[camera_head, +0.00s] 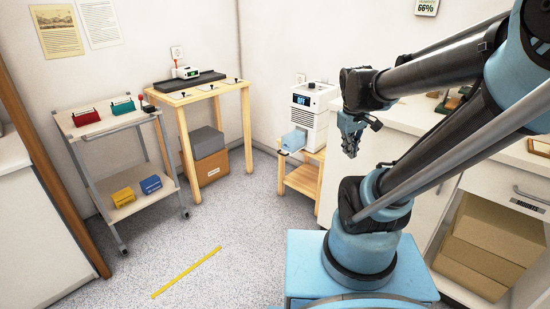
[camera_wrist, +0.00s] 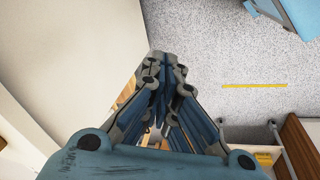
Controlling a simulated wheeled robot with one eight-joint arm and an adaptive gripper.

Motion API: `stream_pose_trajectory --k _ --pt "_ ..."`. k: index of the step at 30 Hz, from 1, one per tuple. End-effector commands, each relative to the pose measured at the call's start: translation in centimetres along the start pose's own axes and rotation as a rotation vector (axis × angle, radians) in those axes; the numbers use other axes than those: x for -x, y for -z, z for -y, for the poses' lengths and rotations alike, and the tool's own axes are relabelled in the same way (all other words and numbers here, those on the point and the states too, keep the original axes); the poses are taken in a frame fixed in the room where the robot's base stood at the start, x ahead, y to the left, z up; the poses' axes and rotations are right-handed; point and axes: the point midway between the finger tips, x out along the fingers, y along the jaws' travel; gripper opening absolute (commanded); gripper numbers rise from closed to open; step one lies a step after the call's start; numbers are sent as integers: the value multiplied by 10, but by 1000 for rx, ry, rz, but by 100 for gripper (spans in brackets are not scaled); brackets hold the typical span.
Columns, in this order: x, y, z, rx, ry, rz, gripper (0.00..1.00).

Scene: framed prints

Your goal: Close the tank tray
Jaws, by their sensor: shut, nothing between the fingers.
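A white machine (camera_head: 315,112) with a dark display stands on a small wooden stand in the camera_head view. A light blue tank (camera_head: 294,139) sticks out of its lower left front, on what looks like a pulled-out tray. My gripper (camera_head: 349,153) hangs pointing down in front of and to the right of the machine, apart from the tank. In the wrist view my gripper (camera_wrist: 168,62) is shut and empty. The machine and tank cannot be made out in the wrist view.
A wooden table (camera_head: 210,92) with a dark tray and a grey-and-cardboard box pair under it stands at the back. A cart (camera_head: 125,190) with coloured boxes is at left. A white counter (camera_head: 420,117) is at right. The speckled floor is clear except for a yellow strip (camera_head: 187,271).

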Motion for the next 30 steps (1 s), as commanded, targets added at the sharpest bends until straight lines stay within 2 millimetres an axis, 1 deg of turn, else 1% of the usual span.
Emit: stream_pose_trajectory --k 1,8,16,23,30 --pt "2 15 -3 54 -9 2 0" --pt "0 73 -16 300 -57 19 0" --pt "-13 146 -19 586 -115 45 0" --pt "-33 210 -11 827 -164 74 0" --pt "-63 273 9 1077 -216 109 0"
